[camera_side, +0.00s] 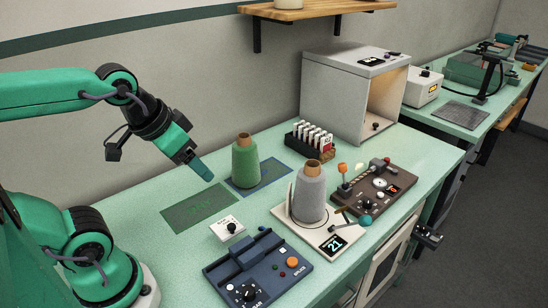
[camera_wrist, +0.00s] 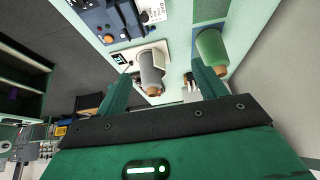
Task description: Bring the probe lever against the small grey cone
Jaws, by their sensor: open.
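The grey cone (camera_side: 309,192) of yarn stands upright on a white base (camera_side: 282,214) with a display reading 21. It also shows in the wrist view (camera_wrist: 151,72), between my fingers in the picture but well beyond them. A thin dark lever (camera_side: 343,213) sits at the base's right side, near a teal ball (camera_side: 365,220); I take it for the probe lever. I cannot tell whether it touches the cone. My gripper (camera_side: 203,170) hangs above the table, left of the cones; its fingers are apart and empty in the wrist view (camera_wrist: 160,68).
A larger green cone (camera_side: 245,165) stands on a blue mat behind the grey one. A dark blue box (camera_side: 256,268) with knobs is in front, a brown control panel (camera_side: 378,190) at right. A green mat (camera_side: 198,207) lies bare below my gripper.

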